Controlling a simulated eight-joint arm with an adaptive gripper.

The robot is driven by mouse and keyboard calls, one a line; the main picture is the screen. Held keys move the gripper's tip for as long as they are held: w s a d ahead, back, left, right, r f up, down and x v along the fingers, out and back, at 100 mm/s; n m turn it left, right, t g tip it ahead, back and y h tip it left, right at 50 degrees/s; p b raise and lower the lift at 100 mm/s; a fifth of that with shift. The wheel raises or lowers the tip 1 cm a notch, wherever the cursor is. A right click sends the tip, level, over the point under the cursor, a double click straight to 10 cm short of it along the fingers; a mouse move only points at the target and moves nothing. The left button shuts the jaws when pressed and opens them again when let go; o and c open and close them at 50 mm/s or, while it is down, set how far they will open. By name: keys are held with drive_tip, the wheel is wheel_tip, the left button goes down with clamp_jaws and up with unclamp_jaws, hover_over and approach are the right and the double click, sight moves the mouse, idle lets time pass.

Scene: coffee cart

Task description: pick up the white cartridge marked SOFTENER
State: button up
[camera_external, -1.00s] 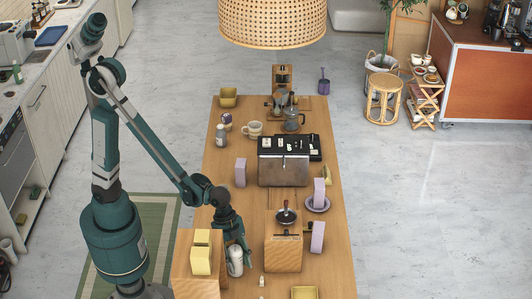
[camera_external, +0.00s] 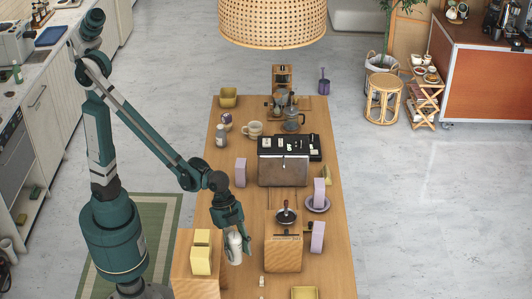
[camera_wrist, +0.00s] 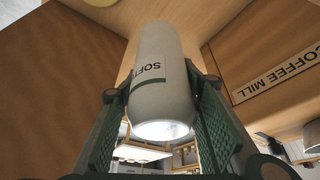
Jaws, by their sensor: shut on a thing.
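The white cartridge (camera_external: 235,246) is in my gripper (camera_external: 232,238), between the wooden block with the yellow piece and the wooden coffee mill. In the wrist view the cartridge (camera_wrist: 162,85) fills the middle, with a green stripe and the letters "SOFT" showing; the rest of the word is turned out of sight. My gripper's green fingers (camera_wrist: 160,115) are shut on both sides of it. The cartridge looks raised above the table in the external view.
The wooden block (camera_external: 190,265) with a yellow piece (camera_external: 202,254) stands close on the left. The coffee mill box (camera_external: 284,254) stands on the right, with a lilac piece (camera_external: 317,237) beside it. A black-topped machine (camera_external: 284,168) stands further back.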

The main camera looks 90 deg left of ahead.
drive_tip(key=shift+r, duration=1.1)
